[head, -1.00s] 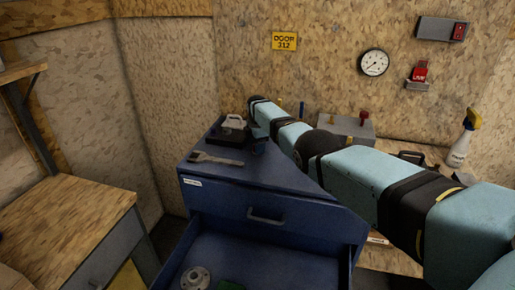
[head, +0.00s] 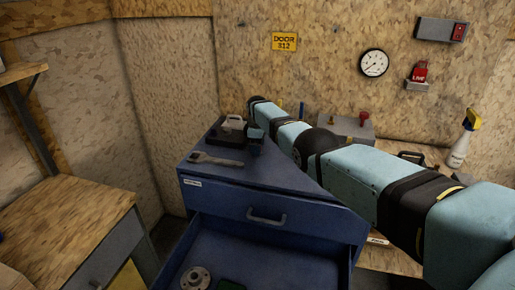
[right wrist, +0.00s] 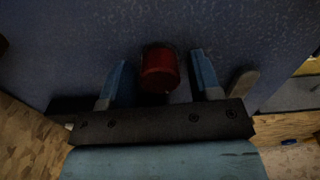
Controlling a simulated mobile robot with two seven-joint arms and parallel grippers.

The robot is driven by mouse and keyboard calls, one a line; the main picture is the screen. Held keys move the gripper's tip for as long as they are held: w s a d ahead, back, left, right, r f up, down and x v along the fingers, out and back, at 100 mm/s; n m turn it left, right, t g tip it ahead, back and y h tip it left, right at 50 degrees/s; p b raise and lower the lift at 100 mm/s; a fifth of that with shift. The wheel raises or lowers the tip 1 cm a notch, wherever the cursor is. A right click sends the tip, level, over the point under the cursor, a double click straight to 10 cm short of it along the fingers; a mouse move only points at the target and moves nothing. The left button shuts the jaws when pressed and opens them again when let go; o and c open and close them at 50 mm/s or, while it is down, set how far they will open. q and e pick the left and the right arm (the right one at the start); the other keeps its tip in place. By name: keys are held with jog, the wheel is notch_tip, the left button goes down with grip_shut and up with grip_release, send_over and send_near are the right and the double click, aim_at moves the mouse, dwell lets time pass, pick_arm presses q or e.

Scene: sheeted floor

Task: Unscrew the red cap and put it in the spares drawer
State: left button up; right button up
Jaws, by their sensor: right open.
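The red cap (right wrist: 160,70) is a short red cylinder in the right wrist view, against the blue cabinet surface. My right gripper (right wrist: 159,60) is open, with one blue finger on each side of the cap and a visible gap on both sides. In the head view the right gripper (head: 256,138) is small, above the blue cabinet (head: 275,180), beside a black tray; I cannot make out the cap there. A drawer (head: 240,250) of this cabinet stands open at the front; I cannot read its label. My left gripper is not in view.
A wrench (head: 216,160) lies on the cabinet top, near the black tray (head: 213,137). A round flanged part (head: 195,278) and a green item (head: 230,285) lie in the open drawer. A spray bottle (head: 461,140) and a grey box (head: 345,127) with a red knob stand on the bench behind.

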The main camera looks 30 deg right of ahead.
jog(key=m, duration=1.2)
jog(key=shift+m, duration=0.4)
jog(key=c, duration=0.9)
jog(key=n, duration=0.7)
jog(key=shift+c, duration=0.2)
jog(key=n, duration=0.4)
jog(key=shift+n, duration=0.4)
jog(key=n, duration=0.3)
jog(key=shift+o, duration=0.9)
jog(key=shift+c, duration=1.2)
jog(key=shift+r+p, duration=2.3)
jog(key=shift+r, duration=0.15)
jog(key=shift+r, duration=0.1)
jog(key=shift+r+p, duration=1.95)
jog(key=shift+r, duration=0.05)
